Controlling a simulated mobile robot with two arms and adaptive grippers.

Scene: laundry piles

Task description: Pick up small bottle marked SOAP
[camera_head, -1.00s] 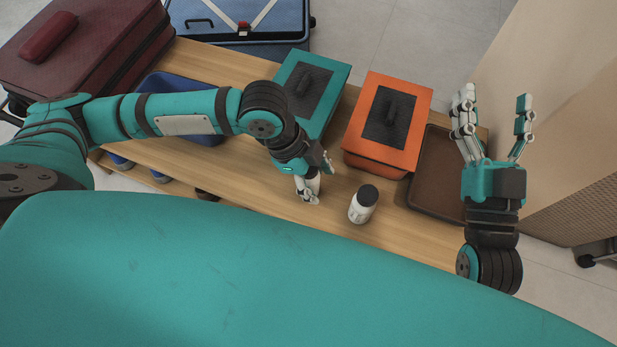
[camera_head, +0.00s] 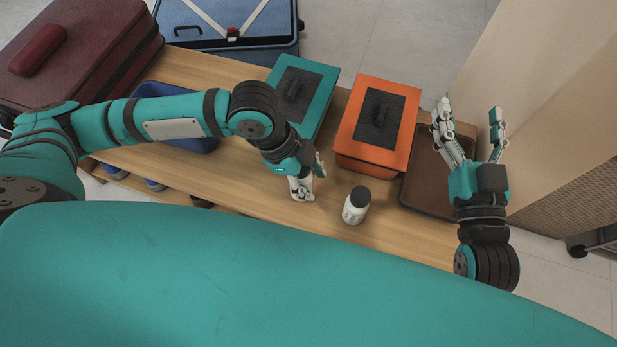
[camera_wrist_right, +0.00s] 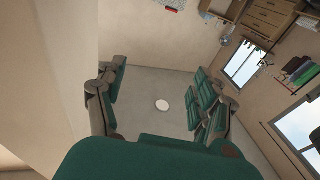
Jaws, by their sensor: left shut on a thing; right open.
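A white bottle (camera_head: 355,208) with a dark cap stands upright on the wooden bench in the head view. Its marking is not legible, so I cannot tell whether it is the SOAP bottle. My left gripper (camera_head: 305,186) is low over the bench, to the left of this bottle and apart from it. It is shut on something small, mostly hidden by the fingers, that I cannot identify. My right gripper (camera_head: 470,130) is open and empty, raised over the brown tray at the right. Its spread fingers also show in the right wrist view (camera_wrist_right: 160,95).
The wooden bench (camera_head: 240,180) holds a teal lidded box (camera_head: 322,100), an orange lidded box (camera_head: 402,115), a brown tray (camera_head: 418,195) and a blue bin (camera_head: 190,145). A beige wall is at right.

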